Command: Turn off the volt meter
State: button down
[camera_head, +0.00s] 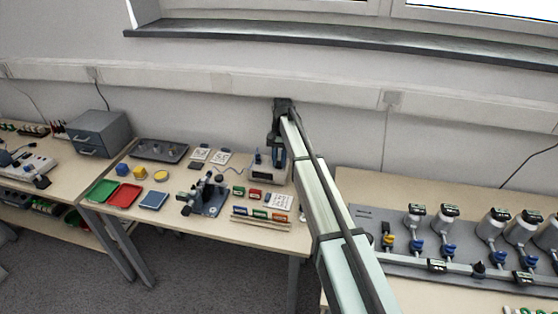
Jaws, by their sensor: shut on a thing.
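A small white box-shaped instrument, which looks like the volt meter (270,177), stands at the back right of the middle table. Its front faces the room, but its display and switch are too small to read. My arm reaches in from the lower right and bends down at its far end. My gripper (279,157) is at the top of the volt meter, overlapping its upper part in this view. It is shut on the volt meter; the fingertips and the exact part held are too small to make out.
The middle table (172,218) holds a dark stand (206,197), a red tray (124,195), a green tray (102,191), a grey tray (160,151) and small coloured boxes in front of the volt meter. A white wall duct (180,77) runs behind.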

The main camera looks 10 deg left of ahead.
jog(key=c, duration=1)
grip_release()
jog(key=shift+o, duration=0.2)
jog(key=v, duration=1.4)
jog(key=shift+d+f, duration=0.1)
